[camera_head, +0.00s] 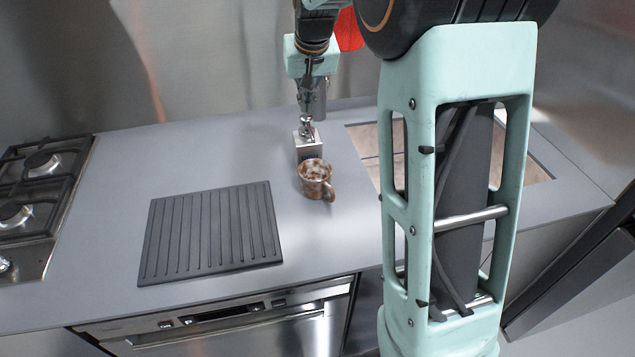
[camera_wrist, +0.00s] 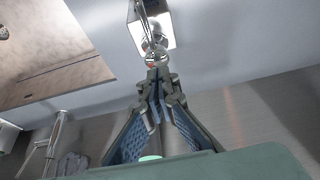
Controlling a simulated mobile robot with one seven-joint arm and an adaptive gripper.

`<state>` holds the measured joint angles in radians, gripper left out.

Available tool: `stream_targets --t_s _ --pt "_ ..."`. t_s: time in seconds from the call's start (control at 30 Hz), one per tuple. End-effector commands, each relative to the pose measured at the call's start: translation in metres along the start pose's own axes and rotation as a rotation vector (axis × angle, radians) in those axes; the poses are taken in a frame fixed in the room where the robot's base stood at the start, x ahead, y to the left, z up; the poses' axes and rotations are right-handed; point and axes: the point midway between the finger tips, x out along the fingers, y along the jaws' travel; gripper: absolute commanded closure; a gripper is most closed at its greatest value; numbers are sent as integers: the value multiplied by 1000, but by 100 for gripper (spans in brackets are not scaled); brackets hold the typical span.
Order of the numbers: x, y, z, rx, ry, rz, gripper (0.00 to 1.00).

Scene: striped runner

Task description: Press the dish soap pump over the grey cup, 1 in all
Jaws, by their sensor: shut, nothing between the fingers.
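The dish soap pump is a square silver dispenser (camera_head: 308,150) with a metal pump head, standing upright on the counter. In the wrist view its body (camera_wrist: 163,30) and pump head show just beyond my fingertips. The cup (camera_head: 314,178) looks mottled brown and white rather than grey; it stands upright right in front of the dispenser, its handle to the right. I do not make it out in the wrist view. My gripper (camera_head: 308,112) points down over the pump head; its fingertips (camera_wrist: 158,76) are together and empty. I cannot tell whether they touch the pump.
A black ribbed mat (camera_head: 212,232) lies left of the cup, with a gas hob (camera_head: 35,190) farther left. A sink (camera_head: 365,142) is set into the counter at right, partly hidden by my arm. The steel back wall (camera_head: 210,60) stands close behind.

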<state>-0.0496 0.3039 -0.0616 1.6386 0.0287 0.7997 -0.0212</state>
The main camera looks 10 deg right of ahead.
Motion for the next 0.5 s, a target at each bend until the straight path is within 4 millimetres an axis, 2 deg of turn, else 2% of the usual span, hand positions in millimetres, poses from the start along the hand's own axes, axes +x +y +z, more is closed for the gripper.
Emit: stream_targets --t_s 0.5 --pt "7 0 3 0 -1 0 100"
